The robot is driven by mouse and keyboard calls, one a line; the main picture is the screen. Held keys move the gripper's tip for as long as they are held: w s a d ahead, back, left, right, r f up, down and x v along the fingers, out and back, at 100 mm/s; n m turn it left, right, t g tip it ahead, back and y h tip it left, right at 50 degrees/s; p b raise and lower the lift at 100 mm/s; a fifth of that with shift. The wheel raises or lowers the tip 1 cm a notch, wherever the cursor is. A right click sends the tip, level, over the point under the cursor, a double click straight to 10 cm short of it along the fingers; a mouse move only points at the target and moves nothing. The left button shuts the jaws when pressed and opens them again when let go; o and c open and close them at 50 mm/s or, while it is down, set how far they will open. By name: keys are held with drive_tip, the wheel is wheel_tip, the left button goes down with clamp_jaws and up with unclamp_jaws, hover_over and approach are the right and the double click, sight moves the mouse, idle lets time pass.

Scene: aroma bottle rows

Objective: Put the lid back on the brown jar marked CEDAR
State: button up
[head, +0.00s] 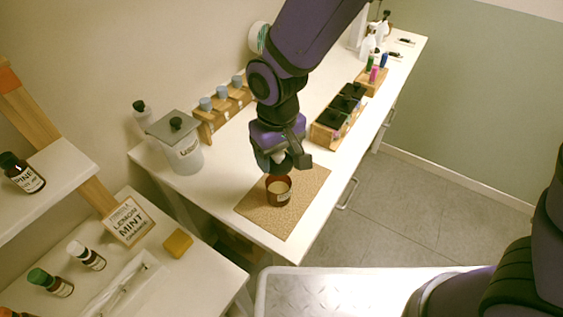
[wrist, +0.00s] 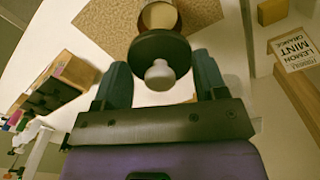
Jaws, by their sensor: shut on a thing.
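The brown jar (head: 279,197) stands upright and uncovered on a tan mat (head: 308,190), pale inside; its label is too small to read. The jar also shows at the top of the wrist view (wrist: 176,22), partly behind the lid. My gripper (head: 281,166) is just above and behind the jar. In the wrist view my gripper (wrist: 160,68) has its two fingers on either side of a dark round lid (wrist: 148,47) with a pale knob, and is shut on it. The lid overlaps the near side of the jar's mouth in that view; the gap between them cannot be told.
A grey canister (head: 183,155) with a lid stands left on the white table (head: 222,162). A wooden rack (head: 213,123) with several small cups is behind. A wooden box (head: 325,135) with black compartments is to the right. A yellow block (head: 178,243) lies on the lower-left table.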

drive_tip(key=shift+f, duration=3.15)
clamp_jaws()
drive_tip(key=shift+w+r, duration=0.1)
drive_tip(key=shift+d+r, duration=0.1)
